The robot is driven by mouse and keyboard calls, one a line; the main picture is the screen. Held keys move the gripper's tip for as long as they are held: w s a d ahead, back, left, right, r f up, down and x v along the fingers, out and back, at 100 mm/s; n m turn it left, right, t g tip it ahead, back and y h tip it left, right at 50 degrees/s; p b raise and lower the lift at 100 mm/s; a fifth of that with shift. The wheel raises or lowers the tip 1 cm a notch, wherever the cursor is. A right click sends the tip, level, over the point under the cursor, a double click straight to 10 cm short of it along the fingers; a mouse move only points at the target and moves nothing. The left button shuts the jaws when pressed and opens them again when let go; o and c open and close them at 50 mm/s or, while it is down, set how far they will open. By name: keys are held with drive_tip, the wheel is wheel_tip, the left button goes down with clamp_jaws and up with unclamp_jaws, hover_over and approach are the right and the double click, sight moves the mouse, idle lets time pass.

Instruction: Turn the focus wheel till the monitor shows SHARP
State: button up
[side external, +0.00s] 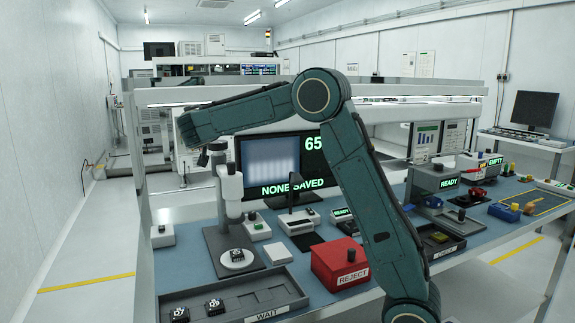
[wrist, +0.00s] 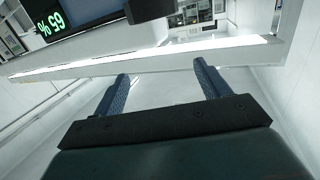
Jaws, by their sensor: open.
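The white microscope (side external: 230,185) stands on a dark base in front of the monitor, with a round white stage below. I cannot make out the focus wheel clearly. My gripper (wrist: 160,74) is open and empty, its two blue fingers apart. In the side view its fingers are not clear.
Small devices crowd the bench around the microscope. My arm arches over the bench and hides part of the monitor.

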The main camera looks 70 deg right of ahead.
sight(216, 146)
drive_tip(key=shift+w+d+m+h, duration=0.3)
drive_tip(key=shift+w+d+h, duration=0.35)
drive_tip(key=shift+w+h, duration=0.05)
drive_tip(key=shift+f, duration=0.15)
wheel_tip(216, 146, down, 6)
drive_tip(key=shift+f, duration=0.15)
drive_tip(key=x, duration=0.3)
drive_tip(key=shift+d+f, duration=0.25)
drive_tip(key=shift+w+d, duration=0.35)
drive_tip(key=shift+d, duration=0.3)
drive_tip(key=c, duration=1)
